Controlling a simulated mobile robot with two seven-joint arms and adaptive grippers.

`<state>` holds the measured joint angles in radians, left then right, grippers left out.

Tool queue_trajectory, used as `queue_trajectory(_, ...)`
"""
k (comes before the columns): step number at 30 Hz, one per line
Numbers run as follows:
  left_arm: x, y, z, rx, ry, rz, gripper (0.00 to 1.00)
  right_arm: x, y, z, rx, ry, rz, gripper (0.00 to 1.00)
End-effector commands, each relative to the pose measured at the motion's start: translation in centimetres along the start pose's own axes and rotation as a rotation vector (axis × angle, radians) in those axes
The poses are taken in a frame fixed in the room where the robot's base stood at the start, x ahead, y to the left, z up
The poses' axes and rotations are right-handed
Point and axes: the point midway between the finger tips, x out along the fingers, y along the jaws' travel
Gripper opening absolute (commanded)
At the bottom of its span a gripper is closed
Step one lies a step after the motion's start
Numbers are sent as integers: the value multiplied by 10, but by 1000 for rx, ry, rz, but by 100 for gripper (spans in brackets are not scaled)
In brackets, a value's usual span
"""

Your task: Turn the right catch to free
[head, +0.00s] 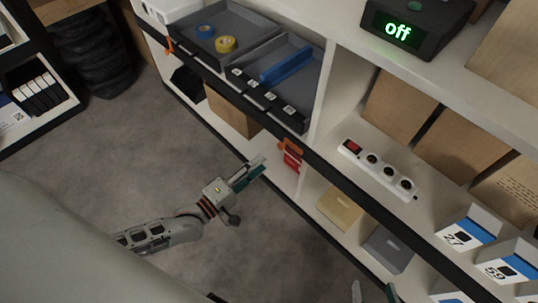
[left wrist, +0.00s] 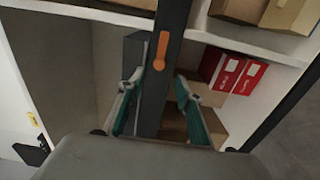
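The right catch (head: 291,147) is a small orange lever on the dark front rail (head: 338,184) of the shelf. In the left wrist view the catch (left wrist: 161,50) lies roughly along the rail, its round end nearer to me. My left gripper (head: 262,169) is open, short of the catch. In the left wrist view its fingers (left wrist: 159,88) are apart on both sides of the rail, with the catch beyond the tips, apparently untouched. Another orange catch (head: 169,45) is at the rail's far left end. My right gripper (head: 374,290) shows only two separated fingertips at the bottom edge.
Grey trays (head: 240,29) with tape rolls and a blue item are behind the rail. Red boxes (left wrist: 233,72) and cartons stand close below the catch. The floor (head: 120,160) is clear.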

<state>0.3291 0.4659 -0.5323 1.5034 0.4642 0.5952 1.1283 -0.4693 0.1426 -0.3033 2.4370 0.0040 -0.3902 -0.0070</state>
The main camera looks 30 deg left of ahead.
Motion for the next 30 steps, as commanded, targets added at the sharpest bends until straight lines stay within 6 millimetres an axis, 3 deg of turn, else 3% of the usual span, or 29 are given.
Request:
queue_trajectory(3, -21, 0, 0, 0, -1, -1, 35, 0, 0, 0, 0, 1, 0, 40)
queue_trajectory(9, -38, 0, 0, 0, 0, 0, 35, 0, 0, 0, 0, 1, 0, 40)
queue_trajectory(26, -40, 0, 0, 0, 0, 1, 35, 0, 0, -1, 0, 1, 0, 40)
queue_trajectory(30, -41, 14, 7, 56, -9, 9, 35, 0, 1, -8, -4, 13, 2, 40)
